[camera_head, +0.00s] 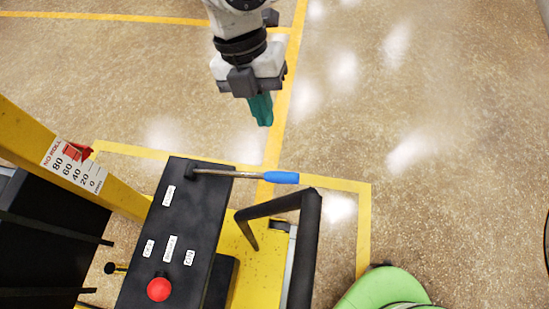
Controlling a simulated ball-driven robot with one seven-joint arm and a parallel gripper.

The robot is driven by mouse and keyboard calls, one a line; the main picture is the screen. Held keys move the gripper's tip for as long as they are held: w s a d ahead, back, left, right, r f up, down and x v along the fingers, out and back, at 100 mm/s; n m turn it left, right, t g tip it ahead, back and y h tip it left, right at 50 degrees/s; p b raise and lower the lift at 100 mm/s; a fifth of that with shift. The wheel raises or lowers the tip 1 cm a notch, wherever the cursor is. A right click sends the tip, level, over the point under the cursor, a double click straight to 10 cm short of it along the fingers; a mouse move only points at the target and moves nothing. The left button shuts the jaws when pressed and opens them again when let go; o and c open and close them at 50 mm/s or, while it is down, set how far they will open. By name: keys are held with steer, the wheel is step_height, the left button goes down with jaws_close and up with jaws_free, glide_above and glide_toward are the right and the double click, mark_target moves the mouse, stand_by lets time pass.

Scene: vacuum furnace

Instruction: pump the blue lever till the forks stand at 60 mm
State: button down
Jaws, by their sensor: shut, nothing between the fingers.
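The blue lever (281,177) is a metal rod with a blue grip. It sticks out to the right from the far end of the black control panel (185,220) and looks roughly level. My gripper (262,110) has teal fingers, shut and empty. It hangs above and slightly left of the blue grip in the picture, apart from it. The height scale (75,168) on the yellow mast at the left reads 0, 20, 40, 60, 80. A red pointer (77,151) sits at its upper part, near 80; the exact reading is hard to tell. The forks are not seen.
A red knob (158,289) sits on the panel's near end. A black bar handle (305,240) rises right of the panel, close below the lever. A green rounded object (385,290) is at the bottom right. The speckled floor with yellow lines is clear at the right.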

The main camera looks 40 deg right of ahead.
mark_target(281, 172)
steer(key=b+x, duration=0.1)
steer(key=x, duration=1.3)
steer(key=shift+f, duration=0.1)
